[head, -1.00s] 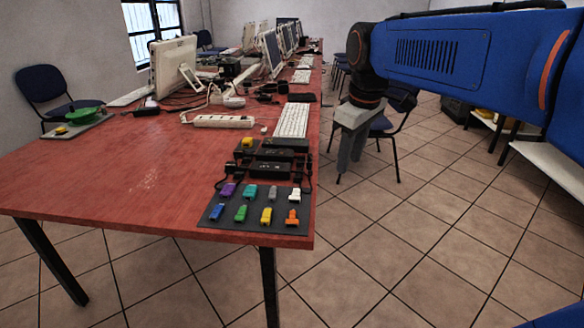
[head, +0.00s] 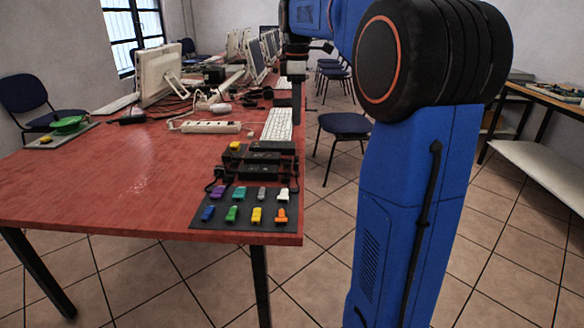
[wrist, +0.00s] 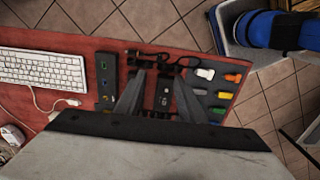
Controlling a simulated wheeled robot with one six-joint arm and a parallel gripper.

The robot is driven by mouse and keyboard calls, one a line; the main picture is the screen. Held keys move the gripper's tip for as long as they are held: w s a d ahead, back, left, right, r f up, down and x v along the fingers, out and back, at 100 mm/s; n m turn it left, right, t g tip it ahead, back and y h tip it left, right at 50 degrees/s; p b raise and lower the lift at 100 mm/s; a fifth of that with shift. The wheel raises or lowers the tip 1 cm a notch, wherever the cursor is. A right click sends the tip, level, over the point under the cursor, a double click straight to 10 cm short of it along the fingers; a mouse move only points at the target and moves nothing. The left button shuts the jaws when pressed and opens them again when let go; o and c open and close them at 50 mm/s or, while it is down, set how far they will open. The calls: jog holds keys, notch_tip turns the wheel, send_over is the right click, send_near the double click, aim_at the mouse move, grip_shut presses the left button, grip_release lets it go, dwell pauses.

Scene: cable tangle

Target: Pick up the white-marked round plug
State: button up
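A white plug (head: 283,194) lies at the far right corner of the dark mat (head: 222,224) on the near right of the red table. It also shows in the wrist view (wrist: 205,73), right of my fingers. Its shape is too small to tell for sure. Other plugs on the mat are purple (head: 218,191), grey (head: 262,193), green (head: 232,213), blue (head: 208,213), yellow (head: 256,215) and orange (head: 282,215). In the wrist view my gripper (wrist: 163,75) is open, fingers apart and empty, above black adapters (wrist: 164,94) beside the mat.
Black adapters and cables lie just beyond the mat. Farther back are a white keyboard (head: 277,124), a white power strip (head: 211,127) and monitors (head: 158,76). A green object (head: 68,123) sits on a tray at left. The table's near left surface (head: 100,185) is clear. A chair (head: 345,124) stands right of the table.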

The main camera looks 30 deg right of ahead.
aim_at(296, 161)
notch_tip(296, 161, down, 16)
jog(key=shift+w, duration=0.1)
dwell(0.6)
jog(key=shift+c, duration=0.2)
grip_shut()
